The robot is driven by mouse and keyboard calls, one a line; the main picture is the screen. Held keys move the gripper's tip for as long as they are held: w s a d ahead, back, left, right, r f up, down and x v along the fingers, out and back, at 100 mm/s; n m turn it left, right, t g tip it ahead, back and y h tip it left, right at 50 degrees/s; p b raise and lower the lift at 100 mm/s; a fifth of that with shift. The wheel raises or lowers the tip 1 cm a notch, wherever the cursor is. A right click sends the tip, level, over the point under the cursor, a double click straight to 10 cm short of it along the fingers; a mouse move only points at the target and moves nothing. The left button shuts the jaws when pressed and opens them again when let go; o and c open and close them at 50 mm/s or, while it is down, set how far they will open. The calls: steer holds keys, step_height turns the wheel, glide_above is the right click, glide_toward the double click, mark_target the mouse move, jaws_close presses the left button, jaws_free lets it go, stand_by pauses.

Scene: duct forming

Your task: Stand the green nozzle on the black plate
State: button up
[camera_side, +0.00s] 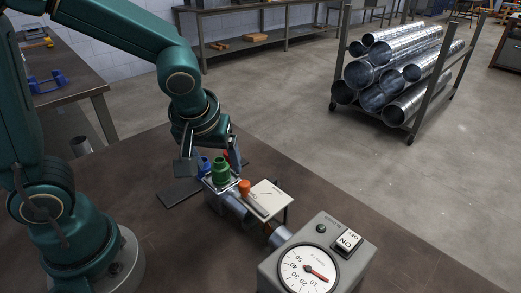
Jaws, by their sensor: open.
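The green nozzle (221,170) stands upright on a small grey metal holder, with a blue piece beside it. The black plate (178,193) lies flat on the brown table, to the left of the holder and empty where I can see it. My gripper (212,165) is open and points down over the holder. One finger is to the left of the nozzle and the other is behind it to the right. I cannot tell whether either finger touches it. The gripper partly hides the far end of the plate.
A blue piece (204,164) and an orange piece (244,187) stand close to the green nozzle. A pale board (270,196) is right of them. A control box (320,255) with dial and switch stands at the front. Bare table (190,245) lies in front of the plate.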

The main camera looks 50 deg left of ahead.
steer(key=shift+x, duration=1.15)
jaws_close()
steer(key=shift+r, duration=0.15)
step_height(320, 180, up, 4)
steer(key=shift+w+f, duration=0.1)
steer(key=shift+f, duration=0.1)
steer(key=s+a+r, duration=0.5)
steer(key=a+r, duration=0.2)
steer(key=a, duration=0.3)
steer(key=shift+s, duration=0.35)
